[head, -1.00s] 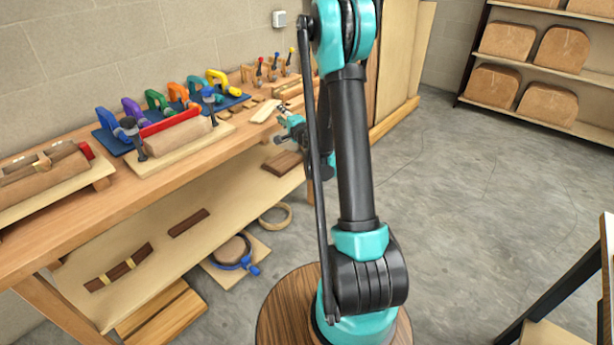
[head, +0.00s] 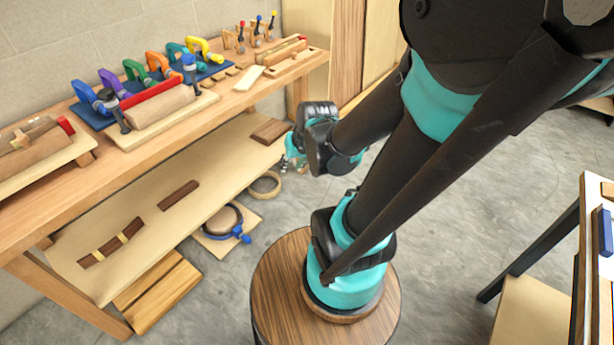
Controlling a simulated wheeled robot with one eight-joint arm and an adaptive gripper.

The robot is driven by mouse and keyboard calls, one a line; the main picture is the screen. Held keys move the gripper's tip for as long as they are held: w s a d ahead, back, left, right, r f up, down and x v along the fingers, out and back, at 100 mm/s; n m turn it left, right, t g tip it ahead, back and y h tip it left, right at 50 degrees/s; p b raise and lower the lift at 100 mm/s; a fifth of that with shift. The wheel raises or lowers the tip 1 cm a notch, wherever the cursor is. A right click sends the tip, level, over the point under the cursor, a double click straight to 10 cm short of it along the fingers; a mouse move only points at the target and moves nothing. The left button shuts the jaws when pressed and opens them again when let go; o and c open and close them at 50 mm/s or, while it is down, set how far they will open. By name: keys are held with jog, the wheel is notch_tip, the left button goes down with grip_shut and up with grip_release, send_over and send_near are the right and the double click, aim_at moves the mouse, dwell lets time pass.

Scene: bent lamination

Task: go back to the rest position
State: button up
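My gripper (head: 291,160) shows only in small part, beyond the dark wrist of my arm in the middle of the head view. It hangs off the right end of the workbench (head: 150,133), in front of the lower shelf and apart from the bench top. Whether its fingers are open or shut, or hold anything, is hidden. My arm is folded, with its upper links large and close to the camera at the upper right.
The bench carries a blue board of coloured clamps (head: 92,117), a clamped wooden form (head: 160,106) and a pale strip (head: 249,78). Wood strips, a ring (head: 265,185) and a blue band clamp (head: 240,234) lie lower. Another table (head: 590,215) stands right. Grey floor lies between.

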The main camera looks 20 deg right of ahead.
jog(key=shift+n+g+h, duration=0.3)
jog(key=shift+g+h, duration=0.2)
jog(key=shift+h, duration=0.3)
jog(key=s+d, duration=0.1)
jog(key=s+d+f, duration=0.1)
jog(key=s, duration=0.1)
jog(key=s+d, duration=0.1)
jog(key=shift+s+f, duration=0.2)
jog(key=shift+s, duration=0.1)
